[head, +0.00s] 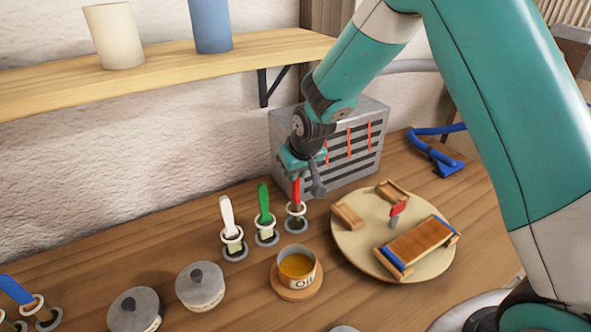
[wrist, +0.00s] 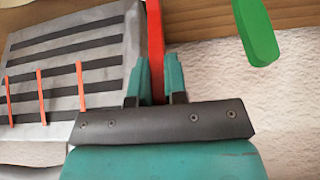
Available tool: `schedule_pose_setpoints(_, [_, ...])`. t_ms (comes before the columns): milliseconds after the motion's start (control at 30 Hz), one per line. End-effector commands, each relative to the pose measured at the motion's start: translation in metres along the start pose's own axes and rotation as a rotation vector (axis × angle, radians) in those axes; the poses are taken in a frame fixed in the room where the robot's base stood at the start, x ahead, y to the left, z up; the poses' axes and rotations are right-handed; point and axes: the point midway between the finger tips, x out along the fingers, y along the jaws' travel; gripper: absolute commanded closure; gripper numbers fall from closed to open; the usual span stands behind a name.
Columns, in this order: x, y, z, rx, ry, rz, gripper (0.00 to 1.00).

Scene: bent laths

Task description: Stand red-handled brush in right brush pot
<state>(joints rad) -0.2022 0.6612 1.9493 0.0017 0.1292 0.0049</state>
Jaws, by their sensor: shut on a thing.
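The red-handled brush (head: 296,187) stands roughly upright at the right brush pot (head: 296,224). My gripper (head: 302,176) is shut on its red handle from above. In the wrist view the red handle (wrist: 155,40) runs between the two teal fingers of my gripper (wrist: 156,80). The brush's lower end is at the pot's pale ring; I cannot tell whether it rests on the bottom. A green-handled brush (head: 264,200) stands in the pot to its left, and a white-handled brush (head: 227,215) in the one beyond.
An oil cup (head: 297,268) stands in front of the pots. A round board (head: 345,243) with wooden pieces is at the right. A grey slatted box (head: 350,150) stands close behind my gripper. Lidded tins (head: 200,288) and a blue-handled brush (head: 14,289) are at the left.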

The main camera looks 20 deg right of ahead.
Motion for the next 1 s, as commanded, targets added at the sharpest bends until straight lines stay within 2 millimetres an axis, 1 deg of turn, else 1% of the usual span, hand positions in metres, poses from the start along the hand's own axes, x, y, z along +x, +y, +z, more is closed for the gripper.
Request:
schedule_pose_setpoints(167, [0.000, 0.000, 0.000, 0.000, 0.000, 0.000, 1.00])
schedule_pose_setpoints(200, [0.000, 0.000, 0.000, 0.000, 0.000, 0.000, 0.78])
schedule_pose_setpoints(300, [0.000, 0.000, 0.000, 0.000, 0.000, 0.000, 0.57])
schedule_pose_setpoints(567, [-0.001, 0.000, 0.000, 0.000, 0.000, 0.000, 0.57])
schedule_pose_setpoints(667, [-0.006, 0.000, -0.001, 0.000, 0.002, 0.000, 0.57])
schedule_pose_setpoints(767, [-0.018, 0.000, -0.001, 0.000, 0.005, 0.000, 0.57])
schedule_pose_setpoints(833, [-0.031, 0.000, -0.001, 0.000, 0.007, 0.000, 0.57])
schedule_pose_setpoints(967, [-0.063, 0.000, -0.001, 0.000, 0.008, 0.000, 0.57])
schedule_pose_setpoints(1000, [-0.074, 0.000, -0.001, 0.000, 0.009, 0.000, 0.57])
